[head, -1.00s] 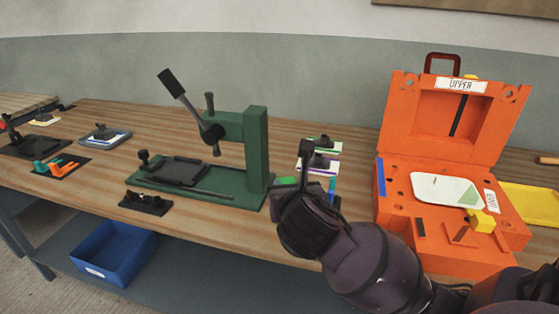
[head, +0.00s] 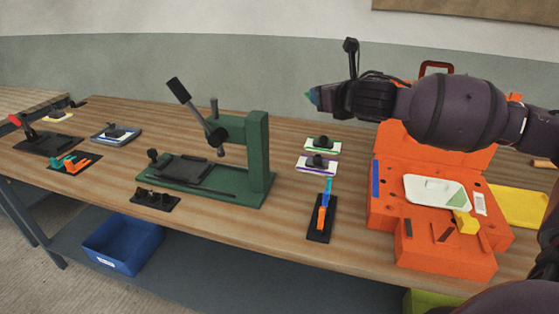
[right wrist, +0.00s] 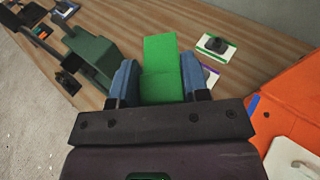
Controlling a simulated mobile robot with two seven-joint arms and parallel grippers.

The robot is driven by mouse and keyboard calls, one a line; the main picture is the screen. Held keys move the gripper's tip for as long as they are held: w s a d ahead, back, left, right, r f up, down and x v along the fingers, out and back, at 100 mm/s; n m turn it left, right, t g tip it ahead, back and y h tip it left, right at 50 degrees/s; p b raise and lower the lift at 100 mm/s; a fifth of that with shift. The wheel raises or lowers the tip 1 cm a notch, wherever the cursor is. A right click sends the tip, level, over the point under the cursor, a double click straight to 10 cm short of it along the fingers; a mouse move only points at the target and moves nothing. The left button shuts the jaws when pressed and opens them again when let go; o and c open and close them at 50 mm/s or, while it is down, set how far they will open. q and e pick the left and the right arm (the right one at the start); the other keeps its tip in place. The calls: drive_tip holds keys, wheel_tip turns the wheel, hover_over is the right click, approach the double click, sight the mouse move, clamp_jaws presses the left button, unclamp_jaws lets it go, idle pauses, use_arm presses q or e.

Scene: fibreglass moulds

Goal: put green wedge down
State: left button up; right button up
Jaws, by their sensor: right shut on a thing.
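In the head view only a small green-blue tip shows at the gripper's end, so most of the wedge is hidden there. My left gripper is not in view.
The orange mould (head: 380,215) stands at right, its upright half mostly hidden by my arm. Left of it are a black stand (head: 314,232) with orange and blue pieces and two small plates. The green press (head: 258,160) stands mid-bench. Bare wood (head: 280,225) lies between press and stand.

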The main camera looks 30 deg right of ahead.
use_arm(q)
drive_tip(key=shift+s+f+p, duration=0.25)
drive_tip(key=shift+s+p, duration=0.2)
drive_tip(key=shift+p, duration=0.25)
use_arm(e)
wheel_tip(320, 180, up, 11)
drive_tip(key=d+n+y, duration=0.1)
drive_tip(key=n+y, duration=0.4)
drive_tip(key=y, duration=0.2)
drive_tip(key=shift+w+r+n+t, duration=0.2)
drive_tip(key=shift+n+t, duration=0.1)
drive_tip(key=shift+n, duration=0.1)
